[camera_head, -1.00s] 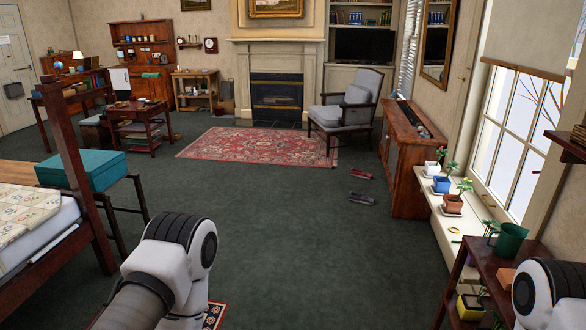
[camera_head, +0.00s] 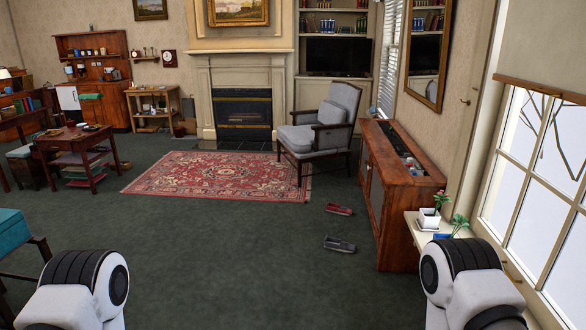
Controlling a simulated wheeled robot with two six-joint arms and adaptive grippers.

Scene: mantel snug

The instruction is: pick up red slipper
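The red slipper (camera_head: 338,209) lies on the dark green carpet, right of the red patterned rug and left of the wooden sideboard. A dark grey slipper (camera_head: 340,244) lies nearer to me, apart from the red one. Both are some way ahead of me, right of the picture's middle. Only rounded white and black parts of my two arms show at the bottom left and bottom right. Neither gripper is in the picture, and no part of my arms is near the slippers.
A wooden sideboard (camera_head: 402,193) stands right of the slippers. A grey armchair (camera_head: 319,135) stands behind them, by the red rug (camera_head: 222,178). A sill with potted plants (camera_head: 430,217) is at right. A teal box (camera_head: 12,232) is at left.

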